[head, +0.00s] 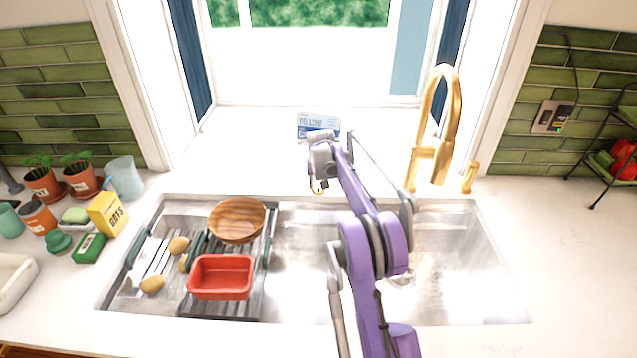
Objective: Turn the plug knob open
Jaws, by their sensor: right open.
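My right arm reaches up the middle of the head view, and its gripper (317,184) is at the back edge of the sink, pointing down. Its jaws are open. A small gold piece (318,188) shows at the fingertips; it may be the plug knob, but it is too small and too covered to be sure. I cannot tell whether the fingers touch it or how it is turned. The sink (455,255) lies below, and its drain (402,281) is partly hidden by my arm. My left gripper is not in view.
A gold faucet (440,125) and its handle (468,177) stand right of my gripper. A blue and white box (318,125) is on the sill behind it. A red tub (221,277) and a wooden bowl (237,221) sit on the left rack.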

